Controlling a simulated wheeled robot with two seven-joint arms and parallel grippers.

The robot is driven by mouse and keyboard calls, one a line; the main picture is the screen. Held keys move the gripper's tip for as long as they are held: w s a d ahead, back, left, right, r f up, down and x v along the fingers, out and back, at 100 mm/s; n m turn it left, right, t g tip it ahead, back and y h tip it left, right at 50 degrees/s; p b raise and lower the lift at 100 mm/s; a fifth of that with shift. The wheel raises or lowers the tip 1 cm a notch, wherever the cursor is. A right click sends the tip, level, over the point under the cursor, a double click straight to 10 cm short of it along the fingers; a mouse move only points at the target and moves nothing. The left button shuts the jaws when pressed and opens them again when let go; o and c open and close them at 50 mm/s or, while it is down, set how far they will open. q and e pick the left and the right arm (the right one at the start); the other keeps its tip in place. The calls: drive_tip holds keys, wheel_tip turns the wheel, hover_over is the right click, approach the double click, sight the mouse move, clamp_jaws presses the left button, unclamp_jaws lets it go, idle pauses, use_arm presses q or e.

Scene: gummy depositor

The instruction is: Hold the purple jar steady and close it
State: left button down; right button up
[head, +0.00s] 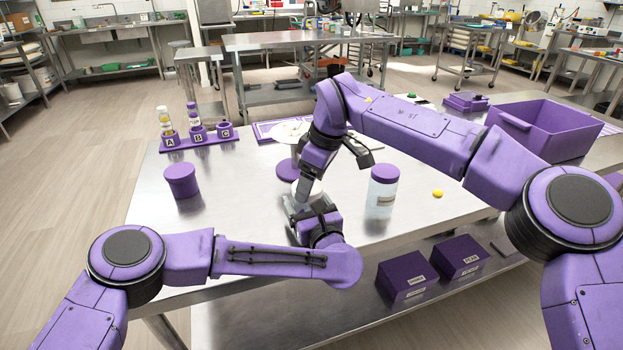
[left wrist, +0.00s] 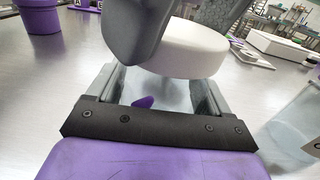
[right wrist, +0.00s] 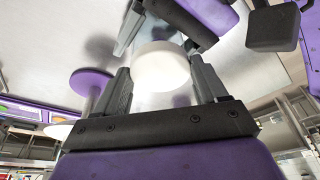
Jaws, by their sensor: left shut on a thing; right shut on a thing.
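A clear jar (left wrist: 160,92) with a small purple piece (left wrist: 144,102) in it stands between the fingers of my left gripper (head: 300,207), which is shut on its body. A round white lid (left wrist: 192,50) is at the top of the jar. My right gripper (head: 308,188) comes from above and is shut on the lid, which sits between its fingers in the right wrist view (right wrist: 162,65). I cannot tell whether the lid is fully seated. In the head view the grippers hide most of the jar.
A second clear jar with a purple lid (head: 384,174) stands to the right, near a yellow gummy (head: 437,193). A purple pot (head: 182,181) and a tube rack (head: 200,140) are at the left. A purple stand (head: 285,170) is just behind the grippers. A purple bin (head: 545,130) is back right.

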drive_tip(key=m+t, duration=0.1)
drive_tip(key=m, duration=0.3)
drive_tip(key=shift+s+a+h, duration=0.1)
drive_tip(key=shift+a+h, duration=0.05)
drive_tip(key=shift+h, duration=0.25)
drive_tip(key=o, duration=1.1)
wheel_tip(320, 180, up, 4)
drive_tip(key=shift+r, duration=0.25)
drive_tip(key=shift+o, duration=0.2)
drive_tip(key=v, duration=1.2)
